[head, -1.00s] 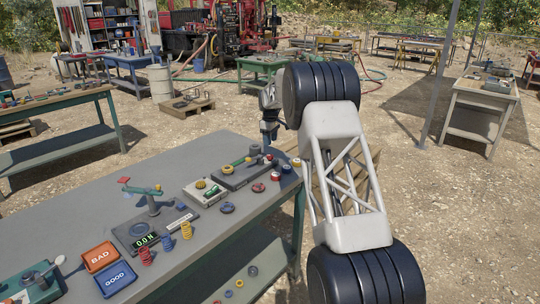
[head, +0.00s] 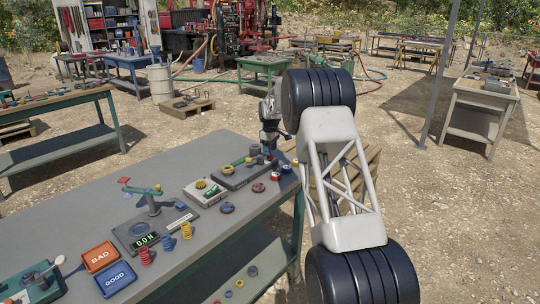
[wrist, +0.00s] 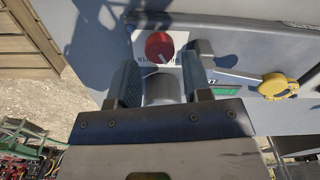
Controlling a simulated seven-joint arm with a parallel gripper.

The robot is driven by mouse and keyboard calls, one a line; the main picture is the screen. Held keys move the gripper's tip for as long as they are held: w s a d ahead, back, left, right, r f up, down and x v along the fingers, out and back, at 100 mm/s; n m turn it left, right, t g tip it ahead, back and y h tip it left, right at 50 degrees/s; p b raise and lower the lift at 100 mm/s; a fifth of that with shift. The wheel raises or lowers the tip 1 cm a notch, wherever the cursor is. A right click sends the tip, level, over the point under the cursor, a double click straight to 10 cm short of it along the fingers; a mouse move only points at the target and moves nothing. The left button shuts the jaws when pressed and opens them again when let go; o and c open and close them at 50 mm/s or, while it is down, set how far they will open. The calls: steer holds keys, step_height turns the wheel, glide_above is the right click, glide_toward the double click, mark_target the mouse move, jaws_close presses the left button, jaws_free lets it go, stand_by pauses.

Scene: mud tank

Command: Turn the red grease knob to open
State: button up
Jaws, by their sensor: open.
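In the wrist view the red knob (wrist: 159,46) is round and sits on a white label with dark lettering, partly cut off from sight. My gripper (wrist: 163,76) is open, its two dark fingers apart. The knob shows between and just beyond the fingertips, and nothing shows the fingers touching it. A grey rounded shape (wrist: 161,90) shows between the fingers; I cannot tell what it is. In the head view my gripper (head: 268,147) is low over the far right corner of the grey bench (head: 90,205). I cannot make out the red knob clearly there.
A yellow handwheel (wrist: 278,87) and a grey lever (wrist: 222,65) lie right of the knob in the wrist view. The bench holds an orange BAD tray (head: 100,256), a blue GOOD tray (head: 115,278), coloured springs and loose rings. A wooden pallet stands beyond the bench's right end.

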mark_target(270, 158)
steer(key=shift+f, duration=1.45)
steer(key=c, duration=0.7)
steer(key=shift+o, duration=0.3)
steer(key=shift+m, duration=0.4)
steer(key=m, duration=1.1)
steer(key=shift+f, duration=0.1)
